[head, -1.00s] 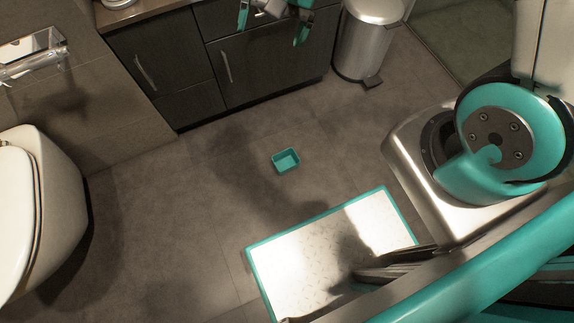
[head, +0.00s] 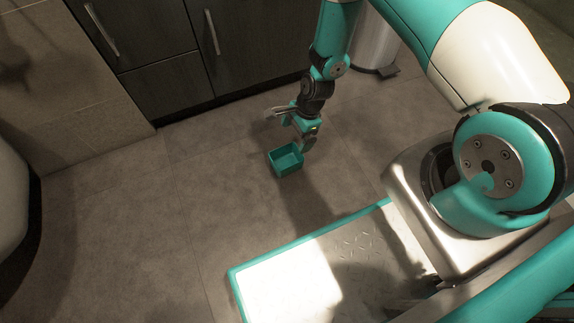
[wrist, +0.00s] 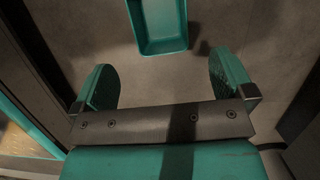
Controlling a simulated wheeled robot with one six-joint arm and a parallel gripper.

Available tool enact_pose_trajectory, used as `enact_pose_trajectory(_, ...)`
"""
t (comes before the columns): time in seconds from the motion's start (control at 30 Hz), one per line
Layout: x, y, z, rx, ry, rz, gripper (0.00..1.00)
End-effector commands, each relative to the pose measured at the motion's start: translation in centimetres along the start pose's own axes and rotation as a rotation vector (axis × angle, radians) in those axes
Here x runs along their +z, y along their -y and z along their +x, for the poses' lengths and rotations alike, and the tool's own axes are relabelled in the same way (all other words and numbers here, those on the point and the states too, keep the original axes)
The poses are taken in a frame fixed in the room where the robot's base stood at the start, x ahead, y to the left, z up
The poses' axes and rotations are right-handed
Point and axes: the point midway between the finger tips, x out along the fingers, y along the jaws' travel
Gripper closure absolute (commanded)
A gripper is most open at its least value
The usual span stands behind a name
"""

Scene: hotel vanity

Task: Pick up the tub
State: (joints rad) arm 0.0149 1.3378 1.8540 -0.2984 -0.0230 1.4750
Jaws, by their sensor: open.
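The tub (head: 286,160) is a small teal open-topped box standing upright on the grey floor, and it looks empty. In the wrist view the tub (wrist: 160,46) shows at the top middle, just beyond the fingertips and roughly centred between them. My gripper (head: 290,128) is above the floor at the tub's far side in the head view. In the wrist view my gripper (wrist: 166,80) has its two teal fingers wide apart with nothing between them. The tub's far end is cut off by the top edge of the wrist view.
Dark cabinets (head: 185,50) stand along the back, with a metal bin (head: 375,45) behind my arm. A white toilet (head: 12,195) is at the left edge. The floor around the tub is clear.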

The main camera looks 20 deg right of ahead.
Motion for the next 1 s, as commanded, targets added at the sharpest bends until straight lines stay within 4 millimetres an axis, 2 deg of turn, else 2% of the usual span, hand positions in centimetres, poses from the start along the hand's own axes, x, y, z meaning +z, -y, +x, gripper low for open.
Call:
enact_pose_trajectory(0.03,-0.2,-0.1,2.1,0.002,0.0,-0.001,0.0)
enact_pose_trajectory(0.1,-0.2,-0.1,3.7,0.001,0.0,-0.002,0.0)
enact_pose_trajectory(0.3,-0.1,0.0,7.2,0.0,0.001,-0.002,0.0)
enact_pose_trajectory(0.63,-0.1,-0.1,9.0,0.001,0.001,-0.002,0.0)
enact_pose_trajectory(0.9,-0.1,-0.2,12.8,0.001,0.001,-0.004,0.0)
enact_pose_trajectory(1.0,-0.1,-0.1,13.4,0.0,0.001,-0.002,0.0)
